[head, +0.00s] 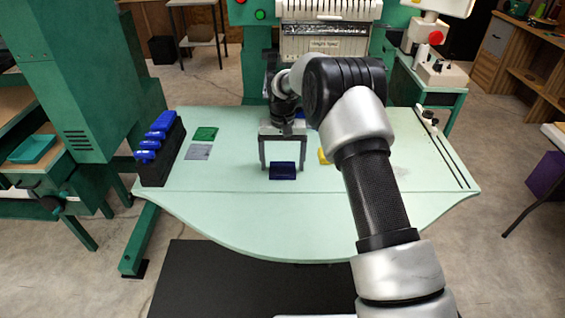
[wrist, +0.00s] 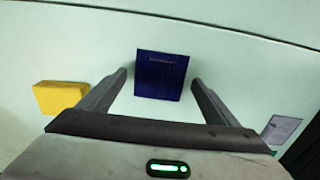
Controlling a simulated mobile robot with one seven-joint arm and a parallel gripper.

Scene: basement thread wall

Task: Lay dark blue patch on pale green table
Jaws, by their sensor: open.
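The dark blue patch (head: 284,171) lies on the pale green table (head: 320,212), near the middle of its top. In the wrist view the dark blue patch (wrist: 161,75) sits between and just beyond the fingertips, with a visible gap on both sides. My gripper (head: 283,172) is open and empty, pointing down at the table with its fingers on either side of the patch. It also shows in the wrist view (wrist: 159,75). I cannot tell whether the fingertips touch the table.
A yellow block (wrist: 60,97) lies beside the gripper, and it is partly hidden in the head view (head: 323,156). A green patch (head: 205,134) and a grey patch (head: 198,152) lie left, near a black rack (head: 163,155) with blue items. The table's front is clear.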

